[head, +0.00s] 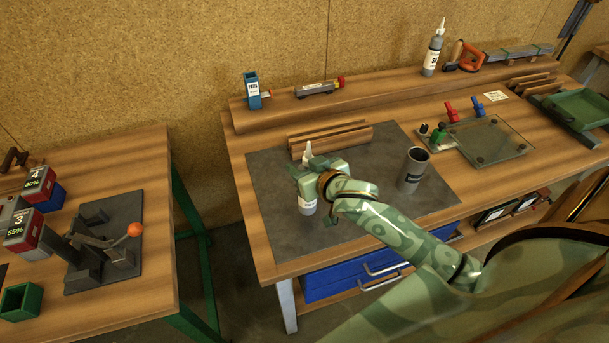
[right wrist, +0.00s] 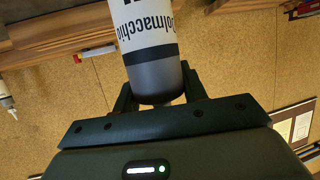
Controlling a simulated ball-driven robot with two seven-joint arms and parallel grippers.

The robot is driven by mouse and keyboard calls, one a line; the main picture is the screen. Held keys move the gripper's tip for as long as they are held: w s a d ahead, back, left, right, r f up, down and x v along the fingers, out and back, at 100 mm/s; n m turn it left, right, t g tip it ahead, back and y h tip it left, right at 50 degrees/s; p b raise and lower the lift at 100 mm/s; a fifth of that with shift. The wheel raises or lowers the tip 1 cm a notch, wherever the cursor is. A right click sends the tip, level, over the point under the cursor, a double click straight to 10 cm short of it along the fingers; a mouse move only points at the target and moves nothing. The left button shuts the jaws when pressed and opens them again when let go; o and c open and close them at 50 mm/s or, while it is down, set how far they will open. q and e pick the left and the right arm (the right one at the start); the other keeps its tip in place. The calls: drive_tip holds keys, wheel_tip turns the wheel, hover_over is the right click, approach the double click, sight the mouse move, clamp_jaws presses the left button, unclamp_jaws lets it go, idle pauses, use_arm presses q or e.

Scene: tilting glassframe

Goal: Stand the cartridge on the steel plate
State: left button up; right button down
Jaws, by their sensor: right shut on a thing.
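The cartridge (head: 308,207), white with a grey band and a pale nozzle, is upright in the head view. My right gripper (head: 313,177) is shut around its body and hides its middle. In the right wrist view the cartridge (right wrist: 150,45) sits between the fingers, with its lettered white label and dark grey end showing. The steel plate (head: 345,228) is the dark grey sheet on the bench, and the cartridge is over its left part. I cannot tell whether its base touches the plate. My left gripper is not in view.
A dark grey cup (head: 412,168) stands on the plate right of the gripper. A slotted wooden block (head: 345,138) lies behind. A similar bottle (head: 433,52) stands on the back shelf. A glass pane (head: 487,141) lies further right. The plate's front is clear.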

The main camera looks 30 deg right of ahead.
wheel_tip(320, 180, down, 3)
drive_tip(key=shift+r, duration=0.2)
drive_tip(key=shift+s+b, duration=0.1)
drive_tip(key=shift+b, duration=0.2)
drive_tip(key=c, duration=0.8)
unclamp_jaws()
drive_tip(key=shift+f, duration=0.15)
drive_tip(key=p+v, duration=0.2)
drive_tip(key=v, duration=1)
